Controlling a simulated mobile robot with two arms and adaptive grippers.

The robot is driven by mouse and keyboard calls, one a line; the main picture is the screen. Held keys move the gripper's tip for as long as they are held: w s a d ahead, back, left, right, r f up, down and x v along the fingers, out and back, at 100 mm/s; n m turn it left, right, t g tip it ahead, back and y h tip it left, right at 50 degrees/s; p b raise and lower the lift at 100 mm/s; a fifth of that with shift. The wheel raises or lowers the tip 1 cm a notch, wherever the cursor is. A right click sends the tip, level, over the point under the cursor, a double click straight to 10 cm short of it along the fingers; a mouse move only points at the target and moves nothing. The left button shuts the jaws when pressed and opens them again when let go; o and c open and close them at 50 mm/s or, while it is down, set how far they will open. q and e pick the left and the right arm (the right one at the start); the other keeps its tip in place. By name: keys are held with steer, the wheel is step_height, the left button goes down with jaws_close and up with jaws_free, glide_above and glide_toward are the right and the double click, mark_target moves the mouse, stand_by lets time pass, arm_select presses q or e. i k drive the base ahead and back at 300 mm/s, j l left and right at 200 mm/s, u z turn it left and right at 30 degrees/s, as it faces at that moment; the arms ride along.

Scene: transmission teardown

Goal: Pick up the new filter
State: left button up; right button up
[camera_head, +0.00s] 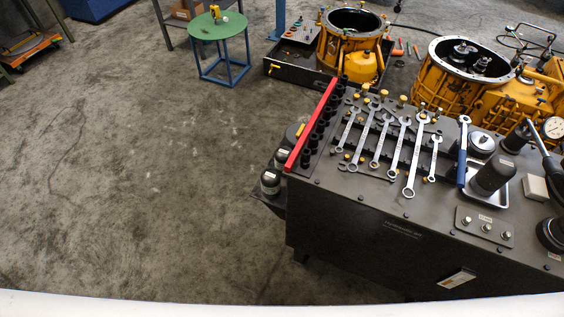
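I cannot tell for sure which thing is the new filter. Neither of my grippers shows in the head view.
Several wrenches (415,160) and a red rail (311,124) lie on the bench top. Yellow transmission housings (350,40) stand behind it. A green round table (218,26) is at the back. The concrete floor (140,180) at left is clear.

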mark_target(282, 153)
steer(key=z, duration=1.45)
steer(key=u, duration=1.45)
steer(key=i+j+z, duration=0.1)
steer(key=z, duration=0.4)
steer(key=i+j+z, duration=0.1)
steer(key=j+z, duration=0.2)
steer(key=z, duration=0.15)
steer(key=j+z, duration=0.2)
steer(key=z, duration=0.3)
steer(key=i+j, duration=0.05)
